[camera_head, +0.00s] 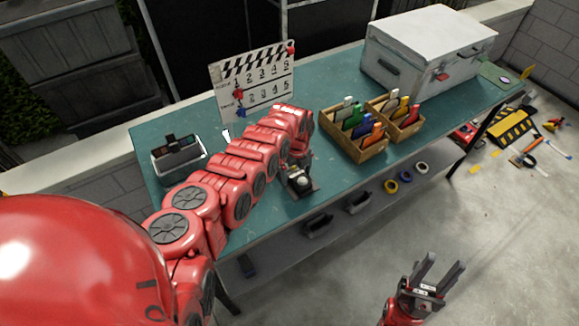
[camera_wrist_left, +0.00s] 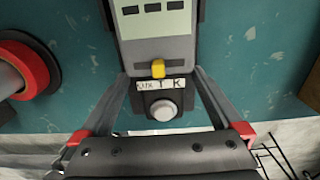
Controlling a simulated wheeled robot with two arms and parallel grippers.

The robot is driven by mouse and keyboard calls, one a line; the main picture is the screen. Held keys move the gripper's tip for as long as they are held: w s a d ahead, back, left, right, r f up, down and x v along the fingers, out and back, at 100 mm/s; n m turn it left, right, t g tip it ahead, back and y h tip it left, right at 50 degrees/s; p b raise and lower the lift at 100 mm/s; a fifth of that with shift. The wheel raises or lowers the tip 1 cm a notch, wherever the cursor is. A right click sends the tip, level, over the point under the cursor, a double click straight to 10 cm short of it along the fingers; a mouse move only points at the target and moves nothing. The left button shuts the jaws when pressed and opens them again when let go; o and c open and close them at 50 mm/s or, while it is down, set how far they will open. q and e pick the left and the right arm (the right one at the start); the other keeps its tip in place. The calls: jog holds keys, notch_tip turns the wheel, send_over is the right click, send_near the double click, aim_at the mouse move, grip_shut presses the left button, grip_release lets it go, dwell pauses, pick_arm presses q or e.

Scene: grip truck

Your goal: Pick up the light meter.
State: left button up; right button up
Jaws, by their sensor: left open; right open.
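The light meter is a grey device with a yellow button and a pale dome. In the left wrist view the light meter (camera_wrist_left: 158,48) lies on the teal table top, its dome end toward my gripper. My left gripper (camera_wrist_left: 163,85) is open, with one finger on each side of the dome end. I cannot tell whether the fingers touch it. In the head view my left gripper (camera_head: 299,180) is at the table's front edge, and my arm and gripper hide most of the meter. My right gripper (camera_head: 436,273) is open and empty above the floor, away from the table.
A clapperboard (camera_head: 253,86) stands behind my left arm. Wooden boxes (camera_head: 359,153) of coloured items and a white case (camera_head: 428,50) stand to the right. A red ring-shaped thing (camera_wrist_left: 38,62) lies left of the meter.

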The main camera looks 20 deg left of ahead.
pick_arm(q)
grip_shut()
dwell(0.5)
jog(key=shift+w+r, duration=0.1)
jog(key=shift+r, duration=0.1)
